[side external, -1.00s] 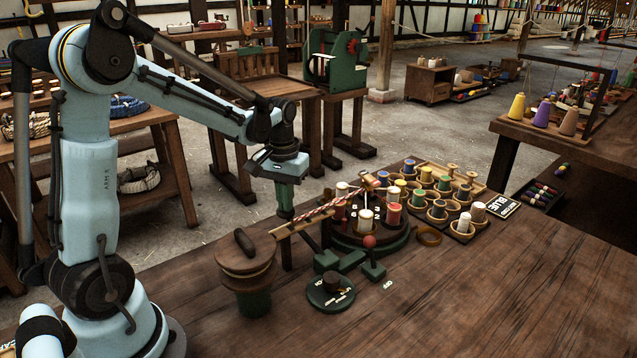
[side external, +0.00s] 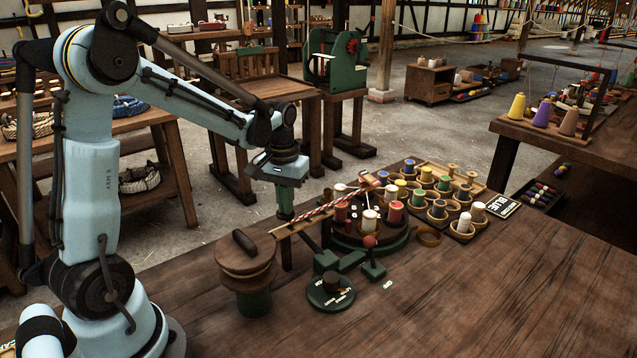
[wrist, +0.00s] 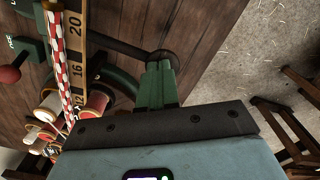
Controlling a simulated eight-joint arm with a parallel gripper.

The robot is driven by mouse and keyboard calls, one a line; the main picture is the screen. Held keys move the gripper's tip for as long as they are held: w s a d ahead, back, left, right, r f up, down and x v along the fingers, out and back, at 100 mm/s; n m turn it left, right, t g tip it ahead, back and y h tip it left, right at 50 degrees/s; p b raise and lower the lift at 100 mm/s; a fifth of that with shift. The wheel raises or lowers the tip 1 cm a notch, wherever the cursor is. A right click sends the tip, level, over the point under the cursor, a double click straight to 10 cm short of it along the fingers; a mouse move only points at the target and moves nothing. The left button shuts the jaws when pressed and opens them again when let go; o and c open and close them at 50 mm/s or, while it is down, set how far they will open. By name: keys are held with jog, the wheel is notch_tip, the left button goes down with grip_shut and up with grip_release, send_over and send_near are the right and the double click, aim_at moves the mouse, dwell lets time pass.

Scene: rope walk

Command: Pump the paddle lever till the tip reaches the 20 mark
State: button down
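My gripper (side external: 285,205) points down behind the wooden scale (side external: 288,231). Its green fingers are together, also in the wrist view (wrist: 156,90), with nothing seen between them. A dark lever bar (wrist: 120,43) runs across the wrist view to a dark end right by the fingertips; whether they touch cannot be told. The red-and-white rope (side external: 322,208) lies along the scale, beside the marks 12, 16 and 20 in the wrist view (wrist: 62,60). It runs up past 16 towards the frame's top edge by 20; the exact tip reading is unclear.
A red-knobbed lever (side external: 369,243), a green dial (side external: 331,291) and a lidded wooden pot (side external: 246,265) stand in front. Spool cups (side external: 438,213) fill the bench to the right. The front right bench is clear.

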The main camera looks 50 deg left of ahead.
jog(key=shift+r, duration=0.1)
jog(key=shift+d+r, duration=0.1)
jog(key=shift+r, duration=1.55)
jog(key=shift+s+d+r, duration=0.1)
jog(key=shift+d+r, duration=0.1)
jog(key=shift+d, duration=0.2)
jog(key=s+d+r+m+t, duration=0.3)
jog(key=s+d+m+t, duration=0.3)
jog(key=d, duration=0.6)
jog(key=shift+s+d+t, duration=0.3)
jog(key=shift+s+t, duration=0.3)
jog(key=shift+s, duration=0.1)
jog(key=shift+r, duration=0.1)
